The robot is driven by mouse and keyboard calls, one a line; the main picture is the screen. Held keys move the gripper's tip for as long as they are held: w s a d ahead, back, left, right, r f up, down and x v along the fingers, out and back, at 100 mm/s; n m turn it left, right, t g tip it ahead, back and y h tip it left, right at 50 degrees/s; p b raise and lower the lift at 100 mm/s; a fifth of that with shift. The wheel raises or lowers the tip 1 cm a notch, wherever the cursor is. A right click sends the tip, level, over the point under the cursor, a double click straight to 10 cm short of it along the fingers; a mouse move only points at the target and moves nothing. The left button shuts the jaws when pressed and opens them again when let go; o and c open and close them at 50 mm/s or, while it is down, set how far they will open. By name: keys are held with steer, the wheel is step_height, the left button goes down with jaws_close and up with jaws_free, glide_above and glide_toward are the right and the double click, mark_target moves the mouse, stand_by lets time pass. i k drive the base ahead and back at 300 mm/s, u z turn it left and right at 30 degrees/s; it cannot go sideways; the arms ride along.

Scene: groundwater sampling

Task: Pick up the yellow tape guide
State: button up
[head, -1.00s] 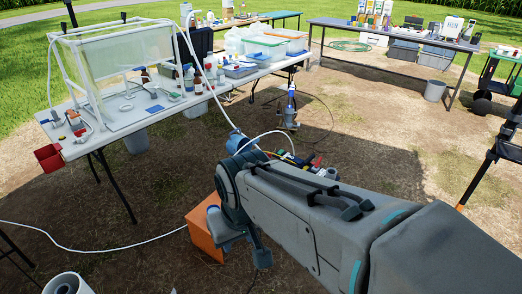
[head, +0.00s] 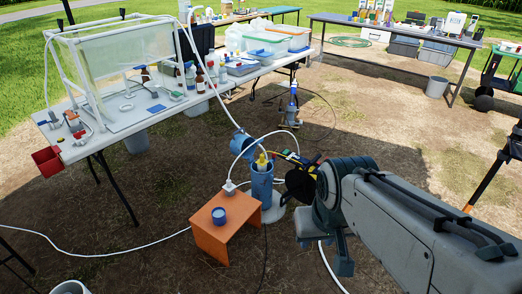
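A small yellow piece (head: 262,161), which looks like the yellow tape guide, sits at the top of the upright blue well pipe (head: 262,188) in the head view. It is small and its exact shape is hard to make out. A blue lid or cap hangs open beside the pipe top. My arm comes in from the right. The grey end of my arm, with my gripper (head: 322,240), is right of the pipe and apart from the yellow piece. Its fingers are not clear enough to tell their opening, and I see nothing held.
An orange stool (head: 222,236) with a blue round cup (head: 219,215) stands left of the pipe. A black reel (head: 300,184) with yellow and red parts is close behind my arm. White hoses and dark cables cross the dirt. A white table (head: 105,150) stands at left.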

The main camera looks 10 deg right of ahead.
mark_target(262, 161)
steer(key=z, duration=0.3)
steer(key=i, duration=2.4)
steer(key=u, duration=0.3)
